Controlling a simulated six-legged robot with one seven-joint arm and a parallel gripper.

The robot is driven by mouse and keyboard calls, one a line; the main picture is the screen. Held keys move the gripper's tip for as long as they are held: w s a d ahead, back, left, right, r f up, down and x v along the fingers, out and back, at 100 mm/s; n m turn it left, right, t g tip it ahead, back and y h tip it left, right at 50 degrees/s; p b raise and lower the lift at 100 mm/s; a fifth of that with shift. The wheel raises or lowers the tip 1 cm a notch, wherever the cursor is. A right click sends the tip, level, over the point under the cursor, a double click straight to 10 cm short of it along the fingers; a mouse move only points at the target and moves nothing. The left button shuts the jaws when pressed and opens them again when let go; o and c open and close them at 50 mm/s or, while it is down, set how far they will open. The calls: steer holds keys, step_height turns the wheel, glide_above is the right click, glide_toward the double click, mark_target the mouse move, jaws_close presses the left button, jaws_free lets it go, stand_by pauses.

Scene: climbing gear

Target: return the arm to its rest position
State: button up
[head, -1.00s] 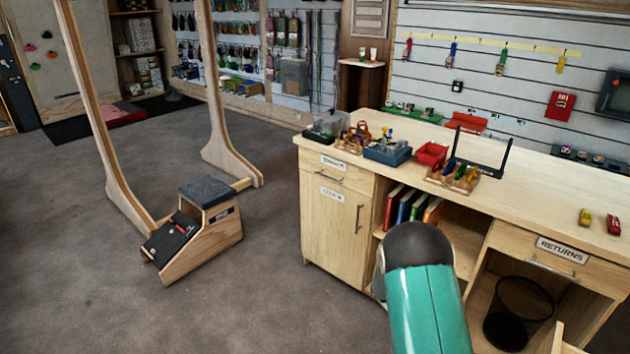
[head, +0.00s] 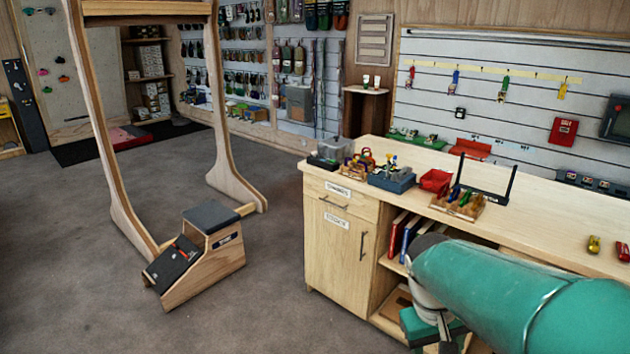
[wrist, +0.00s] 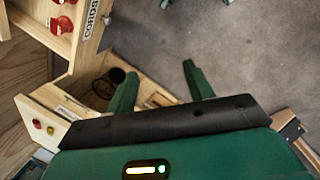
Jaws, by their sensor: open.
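My gripper (wrist: 158,82) shows in the wrist view with its two green fingers spread apart. Nothing is between them, and grey floor and a strip of pale wood show beyond. In the head view my teal arm reaches in from the lower right, in front of the wooden counter (head: 560,238). The arm hides part of the counter's front and shelves. A green part of mine hangs below the arm there, but I cannot make out fingers in that view.
A blue-grey bin (head: 392,180), red bin (head: 435,181) and wooden rack (head: 458,205) stand on the counter. A wooden step block (head: 205,262) stands under a wooden frame (head: 100,150) at left. Open carpet lies between.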

steer(key=s+a+r+m+t+y, duration=0.1)
steer(key=s+a+r+t+y, duration=0.1)
steer(key=s+a+r+t, duration=0.3)
steer(key=shift+s+a+r+t+y, duration=0.35)
steer(key=shift+s+r+t, duration=0.4)
steer(key=shift+s, duration=0.5)
steer(key=shift+r, duration=0.1)
steer(key=c, duration=0.3)
steer(key=shift+c, duration=0.2)
steer(key=shift+d, duration=0.2)
